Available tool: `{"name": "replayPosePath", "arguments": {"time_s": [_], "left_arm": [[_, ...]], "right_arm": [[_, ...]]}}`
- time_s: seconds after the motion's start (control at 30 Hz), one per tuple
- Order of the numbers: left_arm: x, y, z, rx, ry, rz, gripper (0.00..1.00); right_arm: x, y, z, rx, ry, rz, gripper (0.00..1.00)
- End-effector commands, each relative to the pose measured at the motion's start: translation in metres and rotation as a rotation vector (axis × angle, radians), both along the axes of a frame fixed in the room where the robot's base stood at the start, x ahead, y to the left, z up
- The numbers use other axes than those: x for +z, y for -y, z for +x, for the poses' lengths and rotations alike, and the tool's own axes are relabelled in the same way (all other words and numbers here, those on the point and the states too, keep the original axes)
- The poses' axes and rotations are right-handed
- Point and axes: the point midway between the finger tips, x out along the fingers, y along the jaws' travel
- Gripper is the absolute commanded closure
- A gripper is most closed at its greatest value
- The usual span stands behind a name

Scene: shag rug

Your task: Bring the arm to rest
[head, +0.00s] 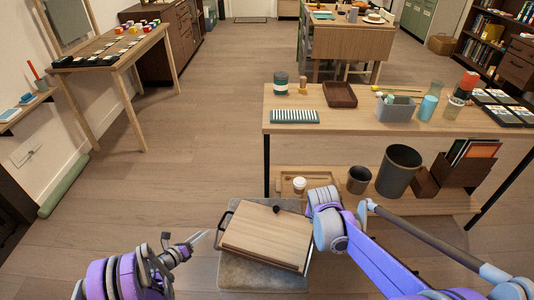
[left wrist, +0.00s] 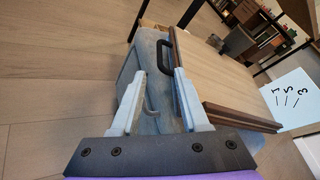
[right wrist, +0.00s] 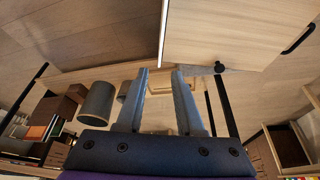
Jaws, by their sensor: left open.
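My left gripper (head: 203,237) is at the lower left in the head view, left of a wooden board-like tray (head: 268,236) with dark handles. In the left wrist view its two fingers (left wrist: 160,75) stand apart. A black handle and the tray's edge (left wrist: 175,50) show beyond them, and I see nothing held. My right arm (head: 375,250) reaches in from the lower right, bent beside the tray; its gripper cannot be made out in the head view. In the right wrist view its fingers (right wrist: 160,75) are apart with nothing between them.
The tray lies on a grey cushioned block (head: 240,270).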

Motion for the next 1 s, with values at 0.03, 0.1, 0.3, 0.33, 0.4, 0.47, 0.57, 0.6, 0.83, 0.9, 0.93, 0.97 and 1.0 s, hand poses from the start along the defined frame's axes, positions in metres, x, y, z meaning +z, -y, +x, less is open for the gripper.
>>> {"name": "replayPosePath", "arguments": {"time_s": [0.03,0.1,0.3,0.33,0.4,0.47,0.57,0.6,0.83,0.9,0.93,0.97,1.0], "left_arm": [[0.000,0.000,0.000,0.000,0.000,0.000,0.55],[0.003,0.000,0.001,0.006,0.001,-0.006,0.55],[0.066,0.000,0.024,0.137,0.026,-0.135,0.55],[0.081,-0.001,0.028,0.173,0.030,-0.173,0.55],[0.121,-0.004,0.037,0.265,0.039,-0.272,0.55],[0.152,-0.007,0.042,0.348,0.042,-0.363,0.55],[0.199,-0.013,0.043,0.484,0.036,-0.517,0.55],[0.215,-0.015,0.041,0.537,0.031,-0.580,0.55],[0.282,-0.026,0.006,0.843,-0.041,-0.945,0.55],[0.294,-0.027,-0.012,0.937,-0.076,-1.052,0.55],[0.297,-0.027,-0.021,0.977,-0.094,-1.099,0.55],[0.300,-0.026,-0.030,1.018,-0.112,-1.145,0.55],[0.302,-0.026,-0.043,1.072,-0.138,-1.205,0.55]], "right_arm": [[0.000,0.000,0.000,0.000,0.000,0.000,0.64],[0.001,0.000,-0.001,0.001,0.000,0.000,0.64],[0.016,0.004,-0.020,0.020,-0.002,0.000,0.64],[0.020,0.005,-0.026,0.026,-0.002,0.001,0.64],[0.029,0.006,-0.040,0.039,-0.004,0.003,0.64],[0.037,0.008,-0.053,0.053,-0.004,0.002,0.64],[0.047,0.011,-0.073,0.074,-0.005,0.002,0.64],[0.051,0.012,-0.082,0.082,-0.005,0.003,0.64],[0.068,0.016,-0.132,0.131,-0.004,0.004,0.64],[0.072,0.017,-0.148,0.146,-0.004,0.004,0.64],[0.073,0.018,-0.155,0.153,-0.004,0.003,0.64],[0.074,0.018,-0.161,0.160,-0.003,0.004,0.64],[0.075,0.018,-0.170,0.167,-0.003,0.004,0.64]]}}
